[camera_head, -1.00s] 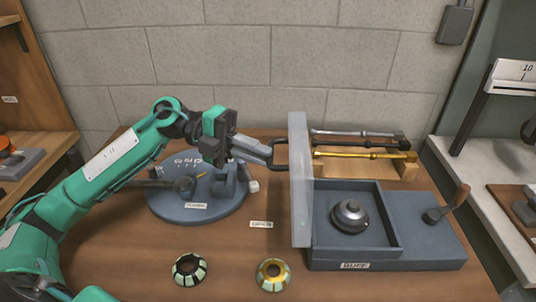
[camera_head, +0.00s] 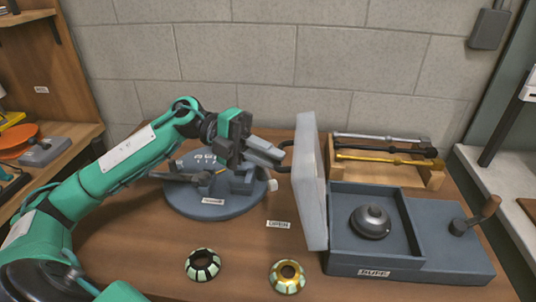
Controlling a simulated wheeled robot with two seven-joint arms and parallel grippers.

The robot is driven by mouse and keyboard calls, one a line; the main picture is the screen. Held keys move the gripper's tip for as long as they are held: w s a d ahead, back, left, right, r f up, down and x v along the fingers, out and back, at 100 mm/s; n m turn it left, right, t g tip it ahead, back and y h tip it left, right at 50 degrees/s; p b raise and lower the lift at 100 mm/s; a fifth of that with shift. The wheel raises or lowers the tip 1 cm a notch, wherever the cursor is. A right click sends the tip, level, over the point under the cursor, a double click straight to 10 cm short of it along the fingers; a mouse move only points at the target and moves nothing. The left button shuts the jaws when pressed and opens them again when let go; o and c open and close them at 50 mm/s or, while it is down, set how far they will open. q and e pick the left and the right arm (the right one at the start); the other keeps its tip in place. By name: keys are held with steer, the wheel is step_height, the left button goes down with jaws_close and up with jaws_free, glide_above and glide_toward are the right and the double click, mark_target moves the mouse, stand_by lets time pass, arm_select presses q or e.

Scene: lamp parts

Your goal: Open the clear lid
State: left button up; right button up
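The clear lid (camera_head: 311,185) is a pale, see-through panel. It stands up along the left side of the grey box (camera_head: 408,232), its top leaning a little left, so the box is uncovered. A dark loop handle (camera_head: 286,158) sticks out from the lid's left face. My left gripper (camera_head: 275,159) comes in from the left, its fingertips at the handle. It appears shut on it, though the small contact area is hard to make out. My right gripper is not in view. A round grey domed part (camera_head: 371,221) sits inside the open box.
A round grey base (camera_head: 205,208) with dark parts lies under my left gripper. Two ringed pieces (camera_head: 202,265) (camera_head: 289,277) lie at the front. A wooden rack (camera_head: 428,180) holds rods behind the box, and a crank (camera_head: 484,212) stands on its right.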

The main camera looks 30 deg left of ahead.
arm_select(q)
steer(key=o, duration=0.4)
steer(key=shift+w+f, duration=0.1)
steer(key=shift+f, duration=0.55)
steer(key=shift+r, duration=0.1)
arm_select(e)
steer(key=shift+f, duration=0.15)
arm_select(q)
steer(key=shift+r, duration=0.15)
steer(key=shift+a+r+b, duration=0.3)
steer(key=shift+a+b, duration=0.1)
steer(key=shift+a, duration=1.85)
steer(key=shift+a+r+b, duration=0.35)
steer(key=shift+a, duration=1.95)
steer(key=shift+a+r+b, duration=0.3)
steer(key=shift+a+b, duration=0.1)
steer(key=shift+a, duration=1.85)
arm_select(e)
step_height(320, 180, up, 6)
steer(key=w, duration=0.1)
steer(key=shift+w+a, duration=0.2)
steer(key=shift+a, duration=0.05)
